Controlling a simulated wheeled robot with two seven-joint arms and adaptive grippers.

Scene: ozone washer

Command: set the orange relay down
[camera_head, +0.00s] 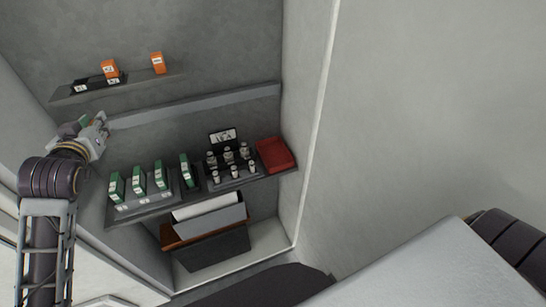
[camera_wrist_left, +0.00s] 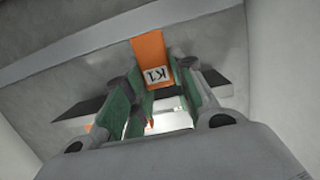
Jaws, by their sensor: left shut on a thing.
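In the left wrist view an orange relay (camera_wrist_left: 149,47) labelled K1 sits between the green-padded fingers of my left gripper (camera_wrist_left: 155,72), which is shut on it. In the head view my left gripper (camera_head: 100,120) is at the left, in front of the back wall, below the upper shelf and above the lower one. The held relay is hidden there. Two other orange relays stand on the upper shelf, one (camera_head: 110,68) by a black base (camera_head: 90,85) with white labels and one (camera_head: 157,63) farther right. My right gripper is out of view.
The lower shelf (camera_head: 150,204) carries several green modules (camera_head: 139,180), a black rack (camera_head: 234,180) of small silvery parts and a red tray (camera_head: 274,154). Grey and brown bins (camera_head: 213,246) lie below. A wall (camera_head: 400,120) closes the right side.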

